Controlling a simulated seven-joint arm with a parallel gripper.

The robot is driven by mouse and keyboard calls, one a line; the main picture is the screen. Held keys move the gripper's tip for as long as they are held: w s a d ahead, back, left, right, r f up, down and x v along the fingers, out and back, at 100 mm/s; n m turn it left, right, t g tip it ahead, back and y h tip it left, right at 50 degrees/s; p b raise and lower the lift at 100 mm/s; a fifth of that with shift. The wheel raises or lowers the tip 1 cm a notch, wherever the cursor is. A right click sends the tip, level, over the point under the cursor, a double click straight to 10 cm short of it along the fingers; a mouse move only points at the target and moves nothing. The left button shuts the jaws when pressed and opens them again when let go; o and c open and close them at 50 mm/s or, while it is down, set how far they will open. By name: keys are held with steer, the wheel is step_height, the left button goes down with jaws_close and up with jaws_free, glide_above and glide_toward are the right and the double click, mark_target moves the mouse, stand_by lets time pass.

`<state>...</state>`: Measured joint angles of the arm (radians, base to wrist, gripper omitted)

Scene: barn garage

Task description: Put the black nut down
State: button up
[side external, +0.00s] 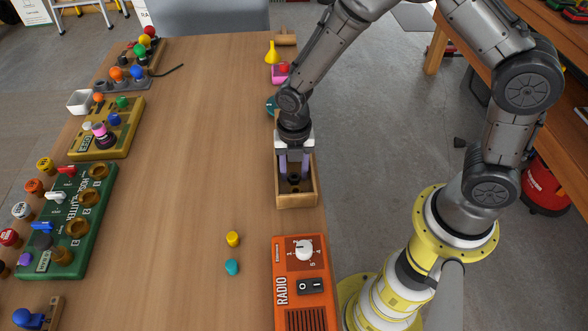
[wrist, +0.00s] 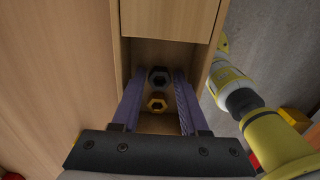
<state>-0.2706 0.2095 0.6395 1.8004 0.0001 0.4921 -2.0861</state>
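The black nut (wrist: 158,76) is a dark hexagonal ring in the wooden box (side external: 297,200). In the wrist view it lies between the tips of my gripper's purple fingers, with a gap on either side. A brass-coloured nut (wrist: 157,103) is just below it in that view. My gripper (side external: 294,172) points down into the box, its fingers apart and empty; it also shows in the wrist view (wrist: 159,80). In the side view a dark shape between the fingers is too small to make out clearly.
The box walls stand close around my fingers. An orange radio (side external: 301,285) is in front of the box, with yellow (side external: 232,239) and teal (side external: 232,267) pieces to its left. The table's middle is clear.

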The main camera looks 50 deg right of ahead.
mark_target(294, 175)
step_height(294, 175, up, 12)
steer(key=shift+r, duration=0.2)
stand_by(0.4)
steer(key=s+d+r+m+t, duration=0.3)
steer(key=s+d+r+m, duration=0.35)
steer(key=r+m, duration=0.45)
steer(key=s+d+r+m+t, duration=0.2)
steer(key=s+d+m, duration=0.1)
steer(key=s+m, duration=0.8)
steer(key=m, duration=0.5)
steer(key=shift+s+t, duration=0.3)
steer(key=shift+s, duration=0.05)
